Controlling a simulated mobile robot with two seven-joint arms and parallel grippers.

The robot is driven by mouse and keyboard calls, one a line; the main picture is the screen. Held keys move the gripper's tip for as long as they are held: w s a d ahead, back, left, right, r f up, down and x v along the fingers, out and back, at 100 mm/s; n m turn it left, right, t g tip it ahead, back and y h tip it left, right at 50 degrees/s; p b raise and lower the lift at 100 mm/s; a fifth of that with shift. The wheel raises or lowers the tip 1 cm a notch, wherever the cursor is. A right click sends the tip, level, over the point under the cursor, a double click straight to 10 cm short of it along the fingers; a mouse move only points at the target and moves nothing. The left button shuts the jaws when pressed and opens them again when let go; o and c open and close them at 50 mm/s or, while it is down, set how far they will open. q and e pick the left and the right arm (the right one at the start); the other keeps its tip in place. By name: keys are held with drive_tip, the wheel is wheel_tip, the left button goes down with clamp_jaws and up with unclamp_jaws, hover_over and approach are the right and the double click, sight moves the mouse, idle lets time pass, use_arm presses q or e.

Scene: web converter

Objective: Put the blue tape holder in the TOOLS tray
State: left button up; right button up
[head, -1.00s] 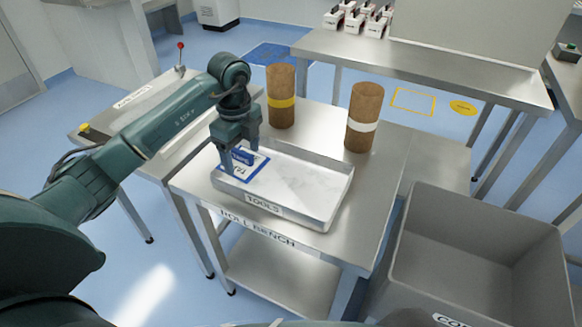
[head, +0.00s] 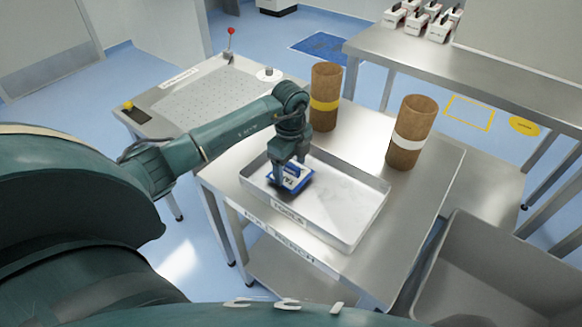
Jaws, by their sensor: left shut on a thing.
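The blue tape holder (head: 292,183), blue with white parts, is inside the left part of the TOOLS tray (head: 345,239). My left gripper (head: 289,174) points down over it and is shut on it. The fingers hide part of the holder, and I cannot tell whether it touches the tray floor. The tray is a shallow metal tray with a TOOLS label on its front wall, and the rest of its floor is bare. My right gripper is not in view.
The tray stands on a metal bench (head: 428,190). Two brown rolls stand behind it, one with a yellow band (head: 325,97) and one with a white band (head: 411,132). A grey bin (head: 492,262) is at lower right. A perforated plate (head: 212,97) is at left.

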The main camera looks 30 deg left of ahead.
sight(290, 165)
use_arm(q)
drive_tip(key=shift+f, duration=0.6)
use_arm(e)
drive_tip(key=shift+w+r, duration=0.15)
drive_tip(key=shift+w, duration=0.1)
use_arm(q)
drive_tip(key=shift+f, duration=0.15)
drive_tip(key=o, duration=1)
drive_tip(key=shift+c, duration=0.2)
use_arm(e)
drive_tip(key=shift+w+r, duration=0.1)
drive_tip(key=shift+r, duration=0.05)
use_arm(q)
drive_tip(key=shift+r, duration=0.2)
wheel_tip(290, 165, up, 12)
drive_tip(key=shift+b, duration=0.45)
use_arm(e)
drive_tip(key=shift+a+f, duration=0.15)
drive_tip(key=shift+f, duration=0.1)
use_arm(q)
drive_tip(key=shift+f, duration=0.1)
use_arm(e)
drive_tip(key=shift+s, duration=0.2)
